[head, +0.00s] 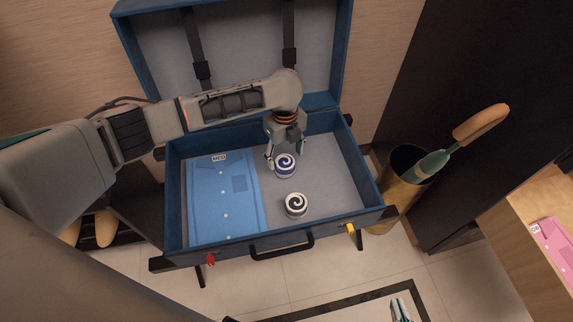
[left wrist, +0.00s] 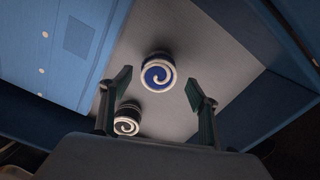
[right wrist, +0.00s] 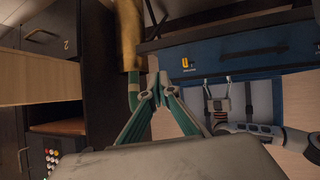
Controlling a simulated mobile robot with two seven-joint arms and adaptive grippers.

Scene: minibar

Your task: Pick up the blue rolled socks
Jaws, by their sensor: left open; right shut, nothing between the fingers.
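The blue rolled socks (head: 286,166) show a white spiral and stand on the grey floor of the open blue suitcase (head: 174,232). In the left wrist view the blue socks (left wrist: 158,73) lie ahead of and between the fingertips. My left gripper (head: 286,154) is open above the blue socks; I cannot tell that either finger touches them. Black rolled socks (head: 296,206) with a white spiral stand nearer the suitcase's front edge. My right gripper (right wrist: 157,90) is shut and empty, outside the suitcase; its tip shows at the head view's bottom edge (head: 400,310).
The lid (head: 240,45) stands open behind. A brass bin (head: 398,190) with an umbrella (head: 432,165) stands to the right, near a wooden surface with a pink item (head: 556,250).

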